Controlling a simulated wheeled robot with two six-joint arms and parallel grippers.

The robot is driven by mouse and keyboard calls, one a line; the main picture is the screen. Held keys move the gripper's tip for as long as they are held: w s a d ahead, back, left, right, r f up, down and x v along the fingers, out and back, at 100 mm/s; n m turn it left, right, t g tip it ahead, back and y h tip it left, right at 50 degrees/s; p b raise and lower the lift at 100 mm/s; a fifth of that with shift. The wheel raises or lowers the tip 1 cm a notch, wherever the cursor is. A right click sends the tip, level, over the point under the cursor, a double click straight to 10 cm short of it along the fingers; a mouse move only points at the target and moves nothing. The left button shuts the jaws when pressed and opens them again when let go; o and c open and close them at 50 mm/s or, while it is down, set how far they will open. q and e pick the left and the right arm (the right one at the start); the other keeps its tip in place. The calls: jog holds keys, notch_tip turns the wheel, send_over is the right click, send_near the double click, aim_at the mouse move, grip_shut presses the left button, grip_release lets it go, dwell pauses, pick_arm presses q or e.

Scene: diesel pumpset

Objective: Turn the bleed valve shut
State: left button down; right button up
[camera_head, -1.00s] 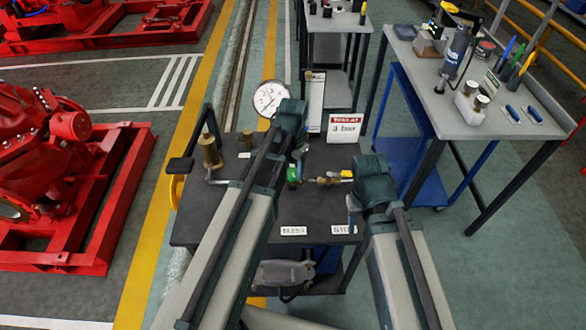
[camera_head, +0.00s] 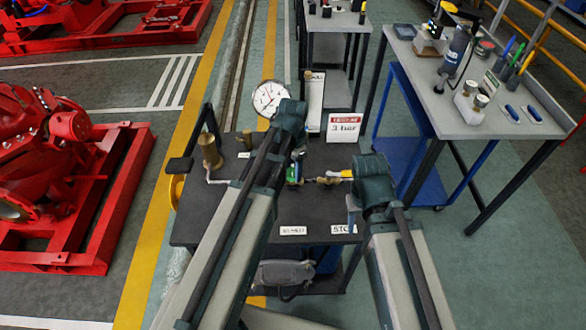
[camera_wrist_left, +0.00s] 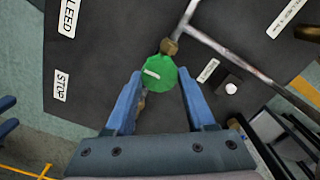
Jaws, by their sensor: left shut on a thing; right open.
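The bleed valve's round green knob (camera_head: 292,175) sits on pipework above the dark bench top. In the left wrist view the knob (camera_wrist_left: 158,73) carries a pale bar mark and joins a brass fitting (camera_wrist_left: 169,46). My left gripper (camera_head: 297,168) is at the knob, with its blue fingers (camera_wrist_left: 160,90) on either side of it. It is shut on the knob, though its contact points are hard to see. My right gripper (camera_head: 352,205) is open near the bench's right side, beside a yellow-handled valve (camera_head: 345,174). My left arm hides part of the pipework.
A dial gauge (camera_head: 270,98) stands at the back of the bench (camera_head: 300,262), beside a "3 bar" sign (camera_head: 343,127). A brass fitting (camera_head: 211,152) stands at left. A grey table (camera_head: 480,110) with tools is at right. Red pump frames stand at left.

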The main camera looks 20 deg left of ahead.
aim_at(293, 171)
pick_arm(q)
jog(key=shift+c, duration=1.2)
grip_release()
jog(key=shift+r, duration=0.15)
pick_arm(e)
jog(key=shift+r, duration=0.15)
pick_arm(q)
notch_tip(293, 171, up, 14)
jog(key=p, duration=1.3)
jog(key=shift+f+p, duration=0.2)
jog(key=shift+p, duration=0.2)
pick_arm(e)
notch_tip(293, 171, up, 14)
jog(key=shift+f, duration=0.2)
jog(key=shift+f, duration=0.1)
pick_arm(q)
jog(key=s+d+n+y, duration=0.1)
jog(key=s+d+n, duration=0.3)
jog(key=s+d, duration=0.6)
jog(key=s, duration=0.4)
